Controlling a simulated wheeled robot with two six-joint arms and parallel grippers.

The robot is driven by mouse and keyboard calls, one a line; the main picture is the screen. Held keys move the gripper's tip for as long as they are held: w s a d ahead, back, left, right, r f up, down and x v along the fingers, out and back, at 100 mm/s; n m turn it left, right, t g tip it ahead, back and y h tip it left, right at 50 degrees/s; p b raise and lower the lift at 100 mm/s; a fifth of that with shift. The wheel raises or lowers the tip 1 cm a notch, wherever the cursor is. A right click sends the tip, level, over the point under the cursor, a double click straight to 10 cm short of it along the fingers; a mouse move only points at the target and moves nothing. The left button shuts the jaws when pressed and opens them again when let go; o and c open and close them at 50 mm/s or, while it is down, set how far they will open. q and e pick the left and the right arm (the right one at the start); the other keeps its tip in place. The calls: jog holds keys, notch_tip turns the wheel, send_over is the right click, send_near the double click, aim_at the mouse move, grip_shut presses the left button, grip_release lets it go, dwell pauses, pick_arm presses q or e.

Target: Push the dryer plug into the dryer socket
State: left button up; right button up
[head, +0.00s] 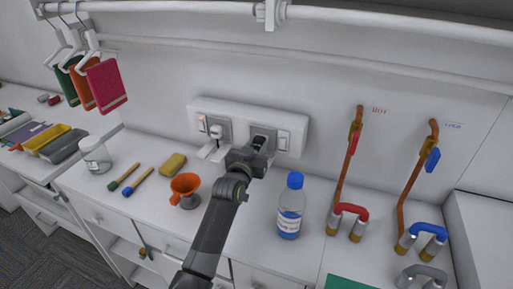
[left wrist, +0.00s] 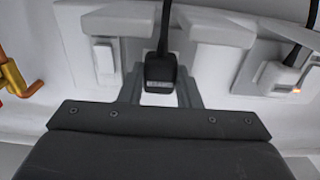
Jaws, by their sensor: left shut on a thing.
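A dark dryer plug (left wrist: 160,75) with a small label and a black cable sits between my left gripper's fingers in the left wrist view. My left gripper (head: 257,152) is shut on it in front of the right-hand socket (head: 263,134) of the white wall panel (head: 240,112). The dark plug (head: 259,142) also shows at the fingertips in the head view. The plug's front face and the socket holes are hidden, so I cannot tell whether the pins are in. My right gripper is not in view.
A white plug (head: 216,131) sits in the left-hand socket, beside a lit orange switch (head: 201,123). A bottle (head: 290,207), an orange funnel (head: 186,189) and a yellow sponge (head: 172,163) stand on the white counter. Copper pipes (head: 348,160) rise at the right.

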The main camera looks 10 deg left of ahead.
pick_arm(q)
jog(key=shift+w+d, duration=0.1)
jog(key=shift+w, duration=0.45)
jog(key=o, duration=1.2)
jog(key=shift+s, duration=0.1)
jog(key=shift+s+f+b, duration=0.1)
jog(key=shift+s+b, duration=0.2)
jog(key=shift+s, duration=0.1)
jog(key=s+a+b, duration=0.1)
jog(key=s, duration=0.4)
jog(key=s+a+b, duration=0.1)
jog(key=s+b, duration=0.1)
jog(key=s, duration=0.3)
jog(key=s+a+b, duration=0.1)
jog(key=s, duration=0.5)
jog(key=shift+s+a, duration=0.1)
jog(key=shift+a, duration=0.1)
